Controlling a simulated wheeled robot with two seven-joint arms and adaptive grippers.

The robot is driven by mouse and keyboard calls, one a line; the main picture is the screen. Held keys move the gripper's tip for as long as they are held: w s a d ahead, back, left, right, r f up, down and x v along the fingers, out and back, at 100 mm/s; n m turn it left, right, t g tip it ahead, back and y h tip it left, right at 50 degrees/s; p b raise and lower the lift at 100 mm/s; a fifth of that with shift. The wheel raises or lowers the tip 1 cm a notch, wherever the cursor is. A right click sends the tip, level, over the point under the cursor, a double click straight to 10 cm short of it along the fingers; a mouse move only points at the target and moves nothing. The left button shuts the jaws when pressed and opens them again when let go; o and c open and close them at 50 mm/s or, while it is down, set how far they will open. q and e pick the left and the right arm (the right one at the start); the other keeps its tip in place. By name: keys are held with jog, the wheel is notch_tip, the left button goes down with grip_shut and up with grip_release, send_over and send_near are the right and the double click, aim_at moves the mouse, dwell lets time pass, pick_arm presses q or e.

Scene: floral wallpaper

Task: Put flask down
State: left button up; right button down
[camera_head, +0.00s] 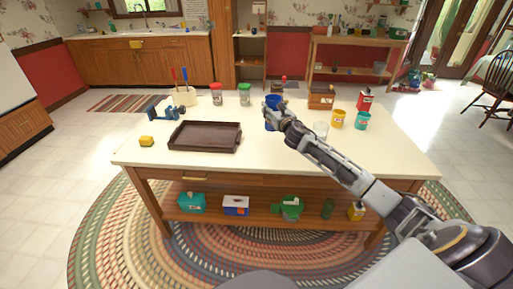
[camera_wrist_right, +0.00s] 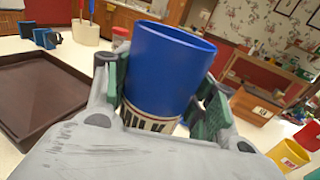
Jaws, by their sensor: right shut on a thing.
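The flask appears to be the blue, open-topped container (camera_head: 271,122) near the middle of the table (camera_head: 270,160). In the right wrist view the flask (camera_wrist_right: 165,65) is upright or nearly so, with a pale lettered band around its lower part. My right gripper (camera_head: 275,106) is shut on it, with green-padded fingers (camera_wrist_right: 163,95) on both sides. The flask's bottom is hidden behind the gripper in the wrist view, and I cannot tell whether it touches the table. My left gripper is in neither view.
A brown tray (camera_head: 205,149) lies left of the flask, with bare table between. A clear glass (camera_head: 321,130), yellow cup (camera_head: 338,119) and teal cup (camera_head: 361,121) stand to the right. Red-lidded (camera_head: 217,97) and green-lidded (camera_head: 244,97) jars and a wooden box (camera_head: 321,100) stand behind.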

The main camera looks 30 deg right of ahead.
jog(key=shift+w+a+r, duration=0.1)
jog(key=shift+w+a, duration=0.05)
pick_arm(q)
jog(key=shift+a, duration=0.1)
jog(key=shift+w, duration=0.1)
pick_arm(e)
jog(key=shift+f, duration=0.7)
notch_tip(320, 180, down, 4)
jog(key=shift+r+b, duration=0.25)
jog(key=shift+b, duration=0.5)
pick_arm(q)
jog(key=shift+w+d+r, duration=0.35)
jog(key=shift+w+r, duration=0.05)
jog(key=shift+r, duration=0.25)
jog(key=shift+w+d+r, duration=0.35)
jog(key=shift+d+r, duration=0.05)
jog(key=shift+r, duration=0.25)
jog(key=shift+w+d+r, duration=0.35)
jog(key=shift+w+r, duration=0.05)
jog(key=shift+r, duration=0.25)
pick_arm(e)
jog(key=shift+f, duration=0.5)
jog(key=shift+f, duration=0.1)
